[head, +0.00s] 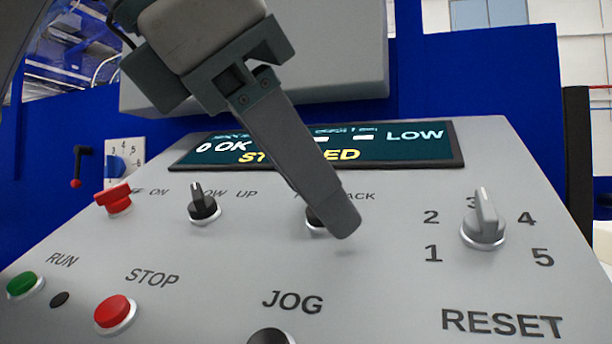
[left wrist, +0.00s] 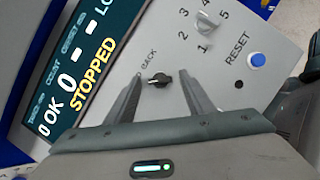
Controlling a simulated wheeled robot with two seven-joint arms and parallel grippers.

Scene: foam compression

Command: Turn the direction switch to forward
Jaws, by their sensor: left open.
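The direction switch is a small black rotary knob (left wrist: 159,79) beside the word BACK on the grey control panel (head: 395,270). In the head view only the left part of this switch (head: 311,217) shows; my left gripper hides the rest and most of the label above it. My left gripper (head: 343,222) reaches down from the top left, with its fingertips in front of the switch. In the left wrist view the gripper (left wrist: 162,84) is open, one finger on each side of the knob. I cannot tell whether either finger touches it. My right gripper is not in view.
Another black knob (head: 203,208) and a red switch (head: 115,199) stand left. A grey numbered dial (head: 484,220) stands right. The display (head: 410,148) reads STOPPED. In front are green (head: 24,284) and red (head: 115,311) buttons and the JOG knob (head: 270,336).

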